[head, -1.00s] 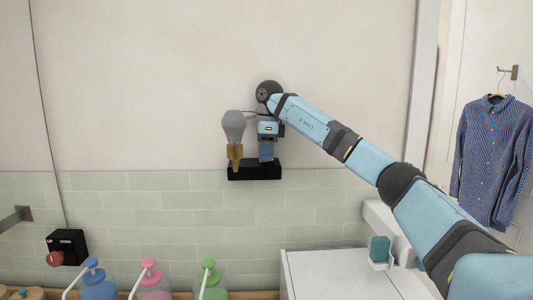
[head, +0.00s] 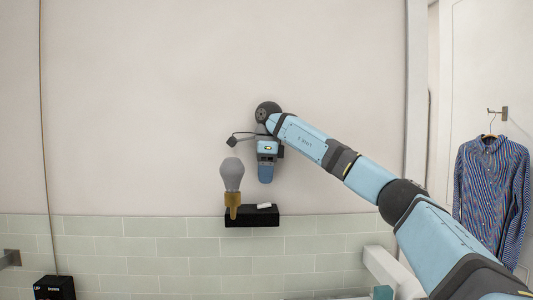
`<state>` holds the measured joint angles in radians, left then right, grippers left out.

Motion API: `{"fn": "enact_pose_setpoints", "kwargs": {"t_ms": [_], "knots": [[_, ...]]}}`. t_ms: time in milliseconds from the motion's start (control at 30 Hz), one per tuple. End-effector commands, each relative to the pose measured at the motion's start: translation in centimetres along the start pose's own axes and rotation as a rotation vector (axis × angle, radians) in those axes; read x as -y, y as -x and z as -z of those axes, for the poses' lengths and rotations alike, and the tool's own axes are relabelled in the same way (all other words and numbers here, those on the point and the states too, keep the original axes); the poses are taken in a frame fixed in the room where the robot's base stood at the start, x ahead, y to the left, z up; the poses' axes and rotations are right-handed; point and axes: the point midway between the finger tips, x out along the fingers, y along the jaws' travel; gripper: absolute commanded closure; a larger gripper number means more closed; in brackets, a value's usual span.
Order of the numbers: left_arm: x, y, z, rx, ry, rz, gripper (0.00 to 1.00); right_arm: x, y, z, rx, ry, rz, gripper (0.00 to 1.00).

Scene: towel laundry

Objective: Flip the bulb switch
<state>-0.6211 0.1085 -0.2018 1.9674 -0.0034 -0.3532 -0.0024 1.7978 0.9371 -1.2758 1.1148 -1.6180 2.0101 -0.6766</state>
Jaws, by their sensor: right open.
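A grey, unlit-looking bulb (head: 232,174) stands upright in a gold base (head: 232,203) at the left end of a black wall box (head: 252,221). A small white switch (head: 264,205) shows on top of the box, right of the bulb. My right gripper (head: 265,176) is open and empty, pointing down above the switch with a visible gap between them. It is to the right of the bulb and apart from it. Its two fingers cannot be told apart from this angle. My left gripper is not in view.
A red-buttonless view of a black box (head: 54,288) is cut off at the lower left. A blue patterned shirt (head: 491,185) hangs at the right. A white ledge (head: 388,268) is at the lower right. The wall left of the bulb is clear.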

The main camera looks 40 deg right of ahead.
Motion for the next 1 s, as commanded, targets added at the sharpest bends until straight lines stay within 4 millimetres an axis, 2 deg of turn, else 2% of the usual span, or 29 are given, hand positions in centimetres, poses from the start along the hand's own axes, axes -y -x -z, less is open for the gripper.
{"fn": "enact_pose_setpoints", "kwargs": {"t_ms": [200,400,600,1000], "knots": [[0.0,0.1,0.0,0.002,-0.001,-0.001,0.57,0.0,3.9,0.0,0.001,-0.002,0.004,0.51],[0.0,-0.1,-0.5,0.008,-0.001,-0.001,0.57,0.0,5.9,0.0,0.000,-0.001,0.001,0.51],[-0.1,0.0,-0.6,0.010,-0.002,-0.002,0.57,0.0,6.6,0.0,0.000,-0.001,0.001,0.51],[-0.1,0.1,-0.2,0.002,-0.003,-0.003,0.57,0.0,6.6,0.0,-0.001,-0.001,0.000,0.51]]}}
